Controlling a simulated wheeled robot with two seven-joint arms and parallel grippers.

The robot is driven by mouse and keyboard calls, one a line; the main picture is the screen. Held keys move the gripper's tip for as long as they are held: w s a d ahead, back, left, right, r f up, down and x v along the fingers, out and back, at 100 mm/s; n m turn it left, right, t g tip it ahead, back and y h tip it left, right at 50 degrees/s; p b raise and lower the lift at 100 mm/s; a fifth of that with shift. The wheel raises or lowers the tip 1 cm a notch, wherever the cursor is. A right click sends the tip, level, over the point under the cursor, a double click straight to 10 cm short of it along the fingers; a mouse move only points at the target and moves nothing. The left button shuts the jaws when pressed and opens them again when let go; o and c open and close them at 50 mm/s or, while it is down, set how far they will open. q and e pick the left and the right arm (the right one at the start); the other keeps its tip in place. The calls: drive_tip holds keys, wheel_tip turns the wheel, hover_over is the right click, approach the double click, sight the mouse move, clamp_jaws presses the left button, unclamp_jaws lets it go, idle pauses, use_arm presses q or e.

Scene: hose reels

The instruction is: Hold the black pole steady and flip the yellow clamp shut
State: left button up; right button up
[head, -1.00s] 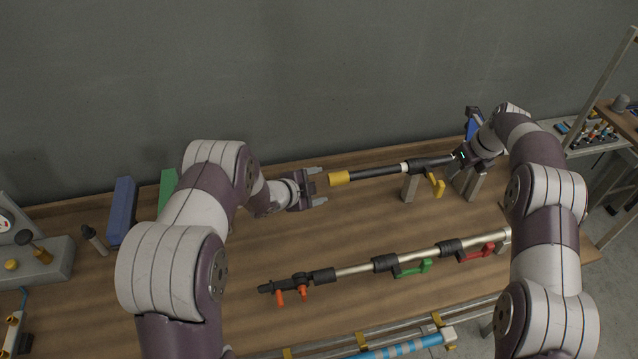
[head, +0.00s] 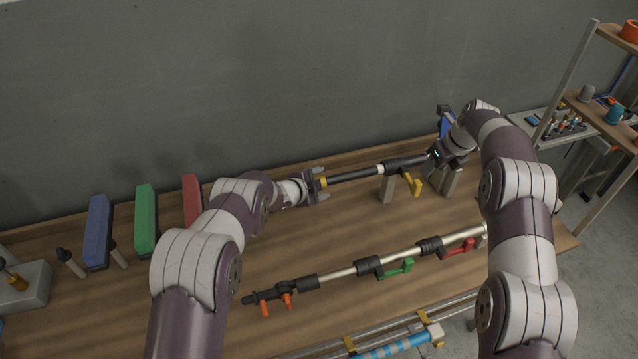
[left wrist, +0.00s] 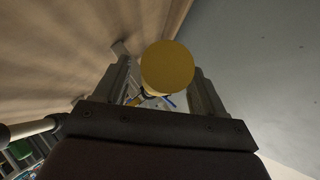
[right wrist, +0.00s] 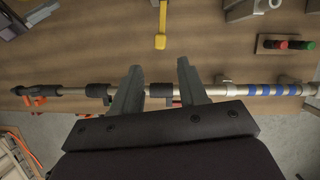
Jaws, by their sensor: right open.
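The black pole (head: 352,175) lies raised above the bench at the back, with grey support blocks near its right part. Its yellow end cap (head: 323,183) sits between the fingers of my left gripper (head: 322,184). The cap's round face (left wrist: 167,67) fills the gap in the left wrist view; the fingers are open, with visible space at the right. The yellow clamp (head: 416,186) hangs open below the pole, angled down; its lever (right wrist: 160,40) shows in the right wrist view. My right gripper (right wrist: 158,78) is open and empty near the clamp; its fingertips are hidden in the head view.
A second pole (head: 340,272) with orange, green and red clamps lies across the bench nearer me. Blue (head: 98,230), green (head: 145,218) and red (head: 193,199) blocks stand at the back left. A shelf (head: 600,110) stands at the right. Bare bench lies between the poles.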

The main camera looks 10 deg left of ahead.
use_arm(q)
clamp_jaws()
use_arm(e)
clamp_jaws()
use_arm(q)
drive_tip(key=shift+d, duration=0.1)
drive_tip(key=shift+s+a, duration=0.1)
drive_tip(key=shift+a, duration=0.2)
drive_tip(key=shift+r, duration=0.1)
drive_tip(key=shift+d, duration=0.35)
drive_tip(key=shift+a, duration=0.15)
use_arm(e)
drive_tip(key=s+a+n+t+h, duration=0.1)
drive_tip(key=a+n, duration=0.3)
drive_tip(key=n, duration=0.6)
drive_tip(key=s+a+f+n+t+h, duration=0.1)
drive_tip(key=s+a+n+h, duration=0.1)
drive_tip(key=n, duration=0.9)
drive_tip(key=s+a+n+t+h, duration=0.1)
drive_tip(key=s+a+n+h, duration=0.1)
drive_tip(key=a+n, duration=0.4)
drive_tip(key=n, duration=0.5)
drive_tip(key=shift+s+f+h, duration=0.2)
drive_tip(key=shift+s+h, duration=0.15)
drive_tip(key=shift+h, duration=0.05)
